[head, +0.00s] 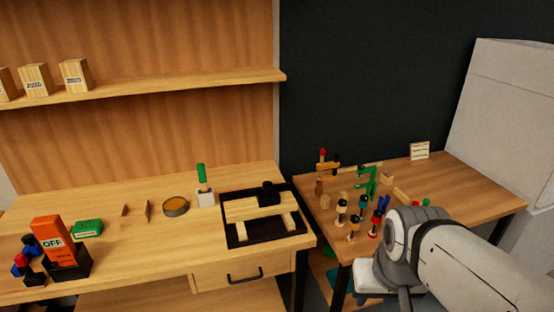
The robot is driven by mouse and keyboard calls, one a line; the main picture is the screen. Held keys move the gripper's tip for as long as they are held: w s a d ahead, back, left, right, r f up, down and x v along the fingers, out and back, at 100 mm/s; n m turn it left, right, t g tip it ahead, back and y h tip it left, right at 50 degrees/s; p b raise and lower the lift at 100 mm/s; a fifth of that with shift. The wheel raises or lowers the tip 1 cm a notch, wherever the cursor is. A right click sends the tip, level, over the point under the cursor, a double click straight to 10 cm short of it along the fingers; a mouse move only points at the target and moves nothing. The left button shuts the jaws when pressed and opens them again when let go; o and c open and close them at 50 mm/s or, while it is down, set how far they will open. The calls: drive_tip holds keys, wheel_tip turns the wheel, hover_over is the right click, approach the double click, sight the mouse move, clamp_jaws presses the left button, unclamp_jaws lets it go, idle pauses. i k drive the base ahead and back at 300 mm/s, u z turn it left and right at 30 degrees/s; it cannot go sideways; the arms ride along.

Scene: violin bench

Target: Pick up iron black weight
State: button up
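A small black weight (268,194) stands on a light wooden board (250,209), which lies in a black tray (238,237) at the right end of the left bench. The weight looks upright, with a narrower part on top. Its underside is hidden against the board. My arm comes in from the lower right, in front of the right bench and well apart from the weight. My gripper is not in view.
On the left bench (130,252) are an orange box marked OFF (50,238), a green box (87,228), a round tin (176,207) and a green-handled tool (201,175) in a white block. Several small tools and bottles crowd the right bench (470,188). A shelf (180,86) overhangs the left bench.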

sight(269, 195)
drive_tip(key=u, duration=0.35)
drive_tip(key=i, duration=1)
drive_tip(key=u, duration=0.6)
drive_tip(key=k, duration=0.95)
drive_tip(key=u, duration=0.2)
drive_tip(key=i, duration=0.95)
drive_tip(key=z, duration=0.1)
